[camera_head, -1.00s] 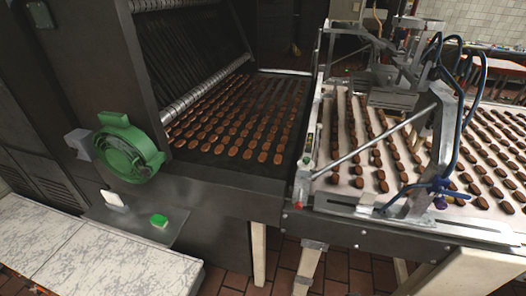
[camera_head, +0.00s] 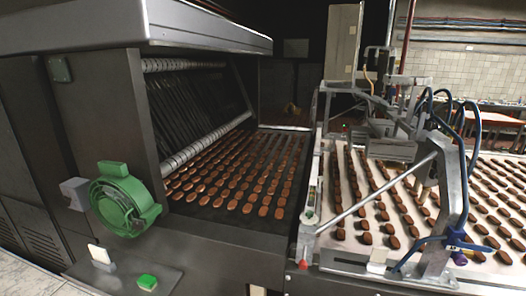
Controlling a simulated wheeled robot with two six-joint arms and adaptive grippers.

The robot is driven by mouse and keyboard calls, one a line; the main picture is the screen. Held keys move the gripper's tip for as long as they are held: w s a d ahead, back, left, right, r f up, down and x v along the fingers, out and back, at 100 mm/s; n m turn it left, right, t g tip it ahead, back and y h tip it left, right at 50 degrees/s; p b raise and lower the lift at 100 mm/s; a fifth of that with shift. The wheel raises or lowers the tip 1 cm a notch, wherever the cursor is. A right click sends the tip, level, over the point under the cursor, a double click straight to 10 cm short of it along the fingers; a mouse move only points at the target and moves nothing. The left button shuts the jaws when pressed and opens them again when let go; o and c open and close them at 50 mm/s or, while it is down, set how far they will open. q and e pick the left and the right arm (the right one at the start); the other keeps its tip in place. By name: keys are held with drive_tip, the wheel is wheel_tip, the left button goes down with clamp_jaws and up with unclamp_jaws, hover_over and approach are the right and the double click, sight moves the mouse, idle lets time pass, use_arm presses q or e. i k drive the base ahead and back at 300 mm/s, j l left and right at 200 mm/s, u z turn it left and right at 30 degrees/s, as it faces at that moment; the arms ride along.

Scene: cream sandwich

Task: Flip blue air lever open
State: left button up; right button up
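A blue valve-like part (camera_head: 456,240), which looks like the air lever, is on the lower end of the slanted metal frame (camera_head: 440,200) at the right. Blue air hoses (camera_head: 474,150) loop above it, and a small purple piece (camera_head: 459,258) hangs just below it. At this size I cannot tell which way the lever is turned. Neither of my grippers is in view.
A dark machine with a green round wheel (camera_head: 122,203) stands at the left. White (camera_head: 100,256) and green (camera_head: 147,282) buttons are on its panel. Rows of brown biscuits lie on the dark belt (camera_head: 232,228) and the pale conveyor (camera_head: 345,205). A red knob (camera_head: 303,265) sits at the conveyor's near corner.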

sight(459, 244)
drive_tip(key=k+z, duration=0.1)
drive_tip(key=z, duration=1.45)
